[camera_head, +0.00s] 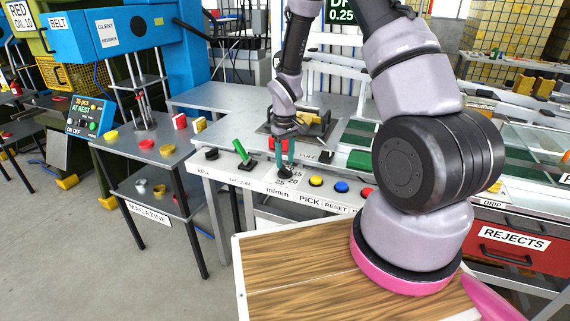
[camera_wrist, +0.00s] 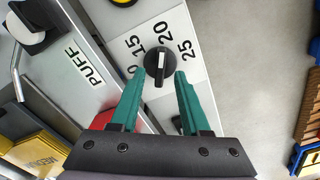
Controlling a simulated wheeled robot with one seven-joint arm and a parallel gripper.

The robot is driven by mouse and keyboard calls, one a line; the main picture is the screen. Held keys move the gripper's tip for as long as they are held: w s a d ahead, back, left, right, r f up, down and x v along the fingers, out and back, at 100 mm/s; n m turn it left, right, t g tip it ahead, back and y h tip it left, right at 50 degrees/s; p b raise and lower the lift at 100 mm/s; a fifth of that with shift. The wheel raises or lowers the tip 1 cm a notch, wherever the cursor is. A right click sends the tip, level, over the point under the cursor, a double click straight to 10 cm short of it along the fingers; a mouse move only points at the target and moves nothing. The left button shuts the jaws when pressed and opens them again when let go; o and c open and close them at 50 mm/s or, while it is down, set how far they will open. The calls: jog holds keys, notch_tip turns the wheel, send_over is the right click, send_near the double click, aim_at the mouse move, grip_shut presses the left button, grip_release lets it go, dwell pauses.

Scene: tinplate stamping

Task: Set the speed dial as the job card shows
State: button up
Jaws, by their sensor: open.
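The speed dial (camera_wrist: 160,66) is a round black knob with a white line, on a white panel (camera_wrist: 205,72). Numbers 15, 20 and 25 are printed around it; another is partly hidden by a finger. In the wrist view the white line runs nearly upright, its upper end towards 20. My gripper (camera_wrist: 160,76) is open, its two green fingers on either side of the knob's lower part; I cannot tell whether they touch it. In the head view my gripper (camera_head: 285,167) points down at the dial beside the "m/min" label. I cannot make out a job card.
A green-handled lever (camera_head: 242,155) stands left of the dial. A yellow button (camera_head: 316,181) and a blue button (camera_head: 341,187) sit to its right. In the wrist view, a black-and-white knob labelled PUFF (camera_wrist: 32,32) is at upper left. A wooden top (camera_head: 300,265) lies in front.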

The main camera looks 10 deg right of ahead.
aim_at(285, 166)
notch_tip(285, 166, up, 8)
jog(key=shift+r, duration=0.25)
